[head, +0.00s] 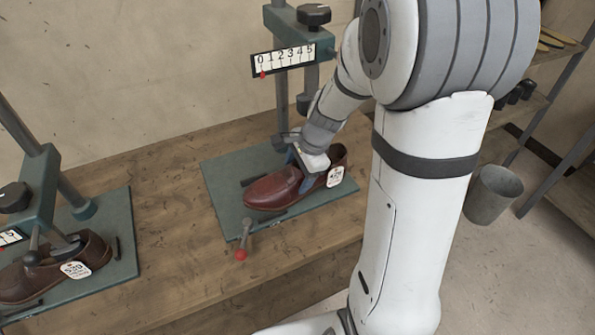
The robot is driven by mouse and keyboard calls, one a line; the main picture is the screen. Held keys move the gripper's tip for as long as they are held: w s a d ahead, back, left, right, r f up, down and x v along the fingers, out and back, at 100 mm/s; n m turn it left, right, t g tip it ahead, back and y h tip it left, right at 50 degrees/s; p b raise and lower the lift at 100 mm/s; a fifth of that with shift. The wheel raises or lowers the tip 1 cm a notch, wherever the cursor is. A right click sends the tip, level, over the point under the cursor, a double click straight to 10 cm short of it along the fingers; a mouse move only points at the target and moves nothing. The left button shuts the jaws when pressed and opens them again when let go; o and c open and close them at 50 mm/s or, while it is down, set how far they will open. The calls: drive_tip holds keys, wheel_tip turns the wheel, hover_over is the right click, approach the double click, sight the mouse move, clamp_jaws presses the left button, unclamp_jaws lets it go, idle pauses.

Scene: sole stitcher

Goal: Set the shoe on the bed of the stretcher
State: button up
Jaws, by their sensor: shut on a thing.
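A reddish-brown shoe (271,190) with a white tag (335,176) is over the green bed (224,200) of the stretcher (284,95) in the middle. Its toe points left, and it lies between dark rails on the bed. I cannot tell whether its sole touches the bed. My gripper (308,176) is shut on the shoe near its opening, reaching down from above. My arm hides part of the stretcher and the area right of the shoe.
A second stretcher (40,195) at the left holds another brown shoe (50,272) with a tag. A red-knobbed lever (241,253) stands at the front of the middle bed. The wooden bench (170,215) is clear between the stretchers. A grey bin (492,195) and shelves are at the right.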

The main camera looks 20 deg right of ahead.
sight(283, 168)
drive_tip(key=w+a+f, duration=0.2)
drive_tip(key=a, duration=0.1)
drive_tip(key=shift+w+a+f, duration=0.1)
drive_tip(key=shift+a+f, duration=0.15)
drive_tip(key=shift+a, duration=0.05)
drive_tip(key=shift+w+a+f, duration=0.2)
drive_tip(key=shift+f, duration=0.15)
drive_tip(key=o, duration=1.4)
drive_tip(key=shift+c, duration=0.2)
